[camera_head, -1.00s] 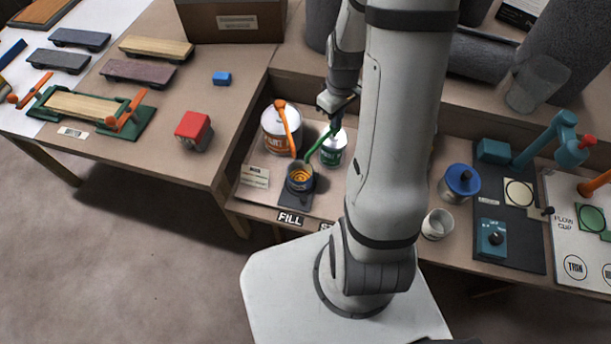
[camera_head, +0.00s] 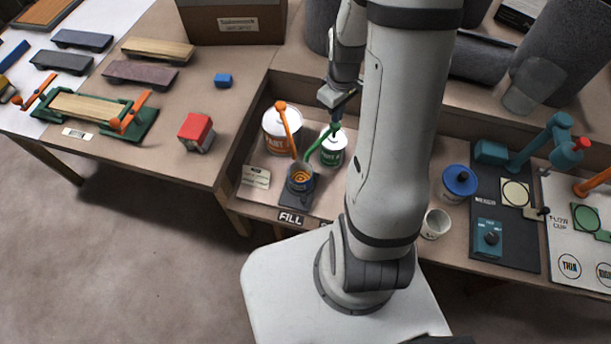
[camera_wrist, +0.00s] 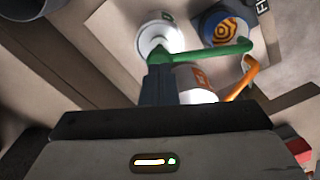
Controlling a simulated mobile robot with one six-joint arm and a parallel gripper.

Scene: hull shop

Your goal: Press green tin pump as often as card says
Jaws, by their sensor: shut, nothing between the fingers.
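The green tin (camera_head: 332,152) is white with a green label and stands on the bench. Its green pump (camera_head: 318,143) has a spout reaching left over a cup (camera_head: 300,184) with orange rings inside. The pump (camera_wrist: 222,50), tin (camera_wrist: 155,36) and cup (camera_wrist: 216,32) also show in the wrist view. My gripper (camera_head: 337,113) is shut and empty, pointing down just above the pump's head. I cannot tell whether it touches. In the wrist view its dark fingers (camera_wrist: 160,82) overlap the pump's near end. A small card (camera_head: 256,178) lies left of the cup; its writing is too small to read.
An orange-labelled tin (camera_head: 279,135) with an orange pump (camera_head: 288,122) stands close left of the green tin. A "FILL" label (camera_head: 291,218) is on the front edge. A blue-lidded can (camera_head: 458,183) and white cup (camera_head: 436,224) stand right of my arm.

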